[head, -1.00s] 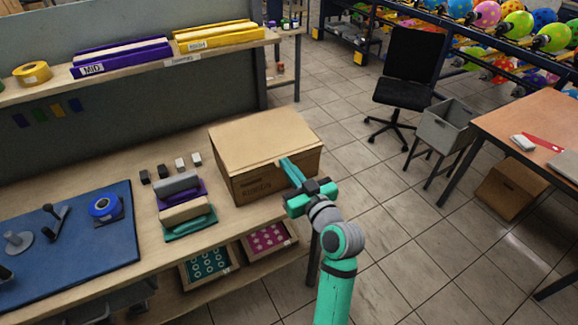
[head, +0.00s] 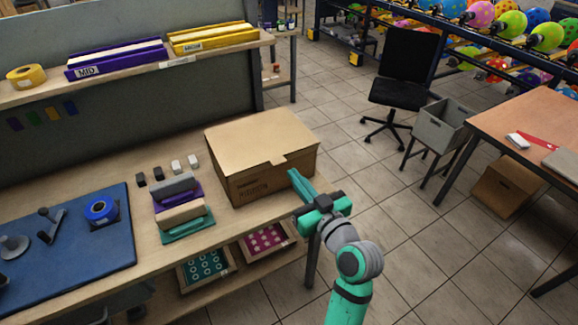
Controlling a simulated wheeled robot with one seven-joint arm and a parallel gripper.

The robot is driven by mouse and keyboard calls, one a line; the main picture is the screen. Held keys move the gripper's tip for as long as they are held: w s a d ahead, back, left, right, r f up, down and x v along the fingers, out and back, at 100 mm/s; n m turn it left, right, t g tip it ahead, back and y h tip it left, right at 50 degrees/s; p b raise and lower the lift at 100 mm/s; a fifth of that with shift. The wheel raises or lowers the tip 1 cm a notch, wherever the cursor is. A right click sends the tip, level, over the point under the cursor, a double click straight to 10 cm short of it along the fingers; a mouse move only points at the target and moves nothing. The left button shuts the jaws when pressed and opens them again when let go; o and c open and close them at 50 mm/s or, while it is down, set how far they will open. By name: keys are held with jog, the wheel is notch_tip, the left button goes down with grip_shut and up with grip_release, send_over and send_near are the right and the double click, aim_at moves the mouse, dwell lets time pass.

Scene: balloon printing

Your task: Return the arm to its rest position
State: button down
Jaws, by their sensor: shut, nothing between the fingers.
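My gripper (head: 299,182) is teal and shut, with nothing in it. It is raised in front of the right face of a closed cardboard box (head: 262,140), near the bench's right end. In this view its fingertips overlap the lower right edge of the box; I cannot tell whether they touch it. My arm comes up from the bottom right, bent at a grey joint.
The wooden workbench (head: 120,245) bears a blue mat (head: 70,250), small blocks and a tape roll (head: 101,208). Open trays sit below it. To the right are a black chair (head: 402,75), a grey bin (head: 440,125) and a brown table (head: 525,130). Tiled floor between is clear.

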jog(key=s+d+f+m+h, duration=0.2)
jog(key=s+f+m+h, duration=0.7)
jog(key=s+f, duration=1.05)
jog(key=s+n, duration=0.2)
jog(key=s, duration=1.8)
jog(key=shift+s+d+t+h, duration=0.2)
jog(key=shift+s+t+h, duration=0.1)
jog(key=shift+f+n, duration=0.1)
jog(key=shift+n, duration=0.2)
jog(key=shift+s, duration=0.1)
